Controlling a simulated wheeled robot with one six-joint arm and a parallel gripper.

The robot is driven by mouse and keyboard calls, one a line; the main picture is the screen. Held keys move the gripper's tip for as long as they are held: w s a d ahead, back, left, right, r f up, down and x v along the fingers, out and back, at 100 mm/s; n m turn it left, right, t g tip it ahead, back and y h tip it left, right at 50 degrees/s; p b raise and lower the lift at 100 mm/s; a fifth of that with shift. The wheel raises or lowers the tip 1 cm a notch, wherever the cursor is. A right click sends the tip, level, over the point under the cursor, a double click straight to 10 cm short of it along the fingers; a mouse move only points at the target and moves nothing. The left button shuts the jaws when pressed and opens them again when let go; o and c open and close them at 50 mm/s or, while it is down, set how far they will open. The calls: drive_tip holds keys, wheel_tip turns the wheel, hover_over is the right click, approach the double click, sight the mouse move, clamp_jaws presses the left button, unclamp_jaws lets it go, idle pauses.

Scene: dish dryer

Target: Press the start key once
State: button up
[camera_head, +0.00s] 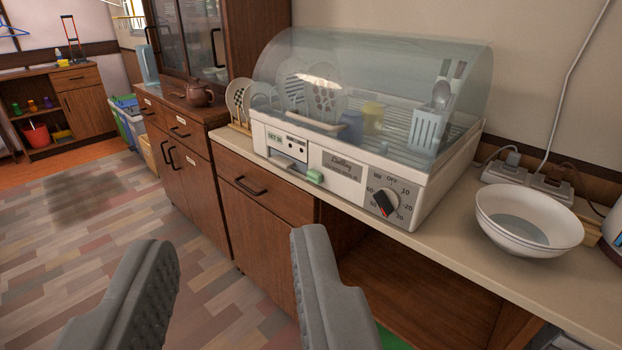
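The dish dryer (405,172) stands on the counter with its clear curved cover (400,65) down. A pale green key-like piece (314,177) sticks out at the panel's lower edge. I see no readable start label, so I cannot tell for sure which part is the start key. My gripper (230,243) is open and empty, in front of the counter and apart from the dryer.
A white bowl (530,222) sits on the counter right of the dryer, with plugs and sockets (527,178) behind it. Plates and a cutlery holder (431,127) are under the cover. A brown teapot (200,93) stands on the left cabinet.

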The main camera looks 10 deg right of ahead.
clamp_jaws()
idle(1.5)
